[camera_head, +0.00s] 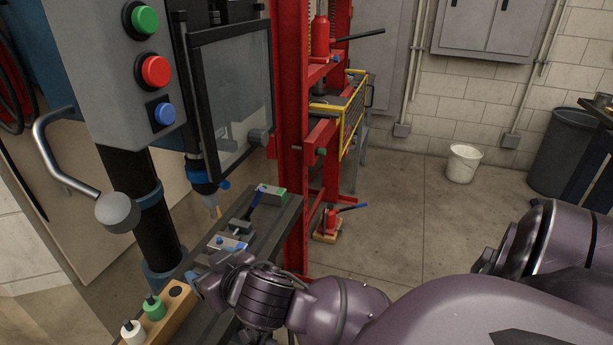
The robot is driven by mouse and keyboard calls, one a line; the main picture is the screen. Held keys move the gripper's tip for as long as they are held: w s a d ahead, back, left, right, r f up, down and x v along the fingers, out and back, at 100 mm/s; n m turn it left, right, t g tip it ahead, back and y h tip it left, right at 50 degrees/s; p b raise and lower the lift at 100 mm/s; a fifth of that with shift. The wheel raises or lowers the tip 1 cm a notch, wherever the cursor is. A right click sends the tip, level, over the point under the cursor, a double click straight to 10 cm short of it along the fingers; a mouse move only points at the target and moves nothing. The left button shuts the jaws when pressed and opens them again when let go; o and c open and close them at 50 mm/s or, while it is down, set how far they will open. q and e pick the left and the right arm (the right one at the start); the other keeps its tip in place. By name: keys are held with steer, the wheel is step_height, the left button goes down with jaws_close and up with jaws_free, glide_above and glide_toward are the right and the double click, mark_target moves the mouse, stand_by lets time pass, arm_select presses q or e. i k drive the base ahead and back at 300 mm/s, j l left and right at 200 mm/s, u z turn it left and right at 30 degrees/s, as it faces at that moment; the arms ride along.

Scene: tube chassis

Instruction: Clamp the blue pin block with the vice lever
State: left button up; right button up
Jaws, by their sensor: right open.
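The pale block with a blue pin on top (226,242) sits on the dark bench, at the near side of a small grey vice (242,225). A dark lever with a blue end (257,199) rises from the vice towards the back. My right gripper (204,277) is low over the bench's near part, just in front of the blue pin block. It is open. Its fingers are small and partly hidden by the wrist, and I cannot tell whether they touch anything. My left gripper is not in view.
A wooden holder (178,312) with green and white pegs stands near my right gripper. The drill press, with its control box (105,60) and clear guard (232,95), rises above the bench. A green-ended block (279,194) lies at the back. A red frame (291,130) stands right.

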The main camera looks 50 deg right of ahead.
mark_target(261, 190)
steer(key=l, duration=0.55)
steer(key=k+l, duration=0.1)
steer(key=l, duration=0.5)
steer(key=i+l, duration=0.2)
steer(key=l, duration=0.15)
steer(key=i+l, duration=0.15)
steer(key=l, duration=0.15)
